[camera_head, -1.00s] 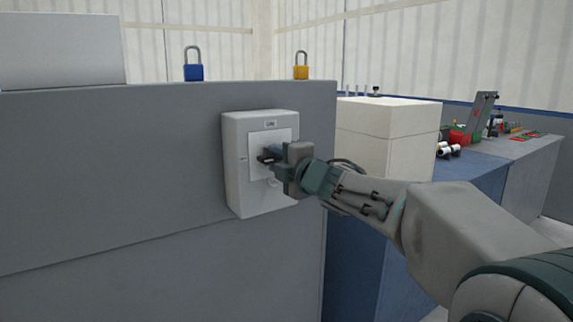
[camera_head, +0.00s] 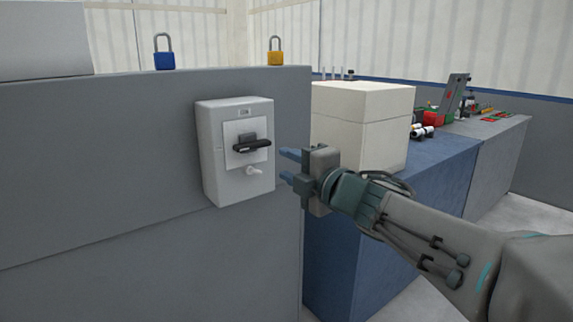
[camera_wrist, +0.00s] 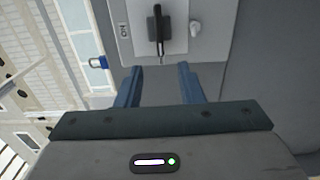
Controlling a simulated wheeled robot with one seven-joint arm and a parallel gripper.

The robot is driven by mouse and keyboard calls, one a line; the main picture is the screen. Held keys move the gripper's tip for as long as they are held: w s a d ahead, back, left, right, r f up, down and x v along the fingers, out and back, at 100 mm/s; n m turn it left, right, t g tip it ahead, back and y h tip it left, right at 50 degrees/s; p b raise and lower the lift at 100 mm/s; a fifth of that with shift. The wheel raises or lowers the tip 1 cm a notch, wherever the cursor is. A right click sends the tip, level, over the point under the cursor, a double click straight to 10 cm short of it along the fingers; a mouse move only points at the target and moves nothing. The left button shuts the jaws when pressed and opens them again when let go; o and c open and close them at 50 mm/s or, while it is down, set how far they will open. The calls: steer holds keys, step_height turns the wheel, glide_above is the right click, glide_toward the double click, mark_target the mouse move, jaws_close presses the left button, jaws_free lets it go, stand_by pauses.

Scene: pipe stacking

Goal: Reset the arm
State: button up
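My gripper (camera_head: 288,167) is to the right of the grey switch box and apart from it. Its two blue fingers are spread with nothing between them; they also show apart in the wrist view (camera_wrist: 160,86). The switch box (camera_head: 209,160) is fixed to the front of a grey panel. Its black rotary handle (camera_head: 252,146) lies roughly level, and a small pale knob (camera_head: 254,171) sits below it. In the wrist view the black handle (camera_wrist: 158,30) is ahead of the fingers, beyond their tips.
A blue padlock (camera_head: 164,56) and a yellow padlock (camera_head: 275,54) stand on top of the grey panel (camera_head: 100,190). A cream box (camera_head: 360,125) stands on a blue bench (camera_head: 440,170) behind my arm. Red and green parts lie farther right on the bench.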

steer(key=s+d+r+m+g+h+p, duration=0.1)
steer(key=s+d+m+g+h+p, duration=0.15)
steer(key=d+m+h+p, duration=1.15)
steer(key=s+a+f+m+g+y+p, duration=0.1)
steer(key=s+m+g+p, duration=0.3)
steer(key=s, duration=0.5)
steer(key=s+a+f+m+g+y+p, duration=0.2)
steer(key=s+m+g+p, duration=0.3)
steer(key=s, duration=0.5)
steer(key=shift+f+m+g+y+p, duration=0.35)
steer(key=shift+f+m+y, duration=0.15)
steer(key=shift+m, duration=0.6)
steer(key=shift+o, duration=0.3)
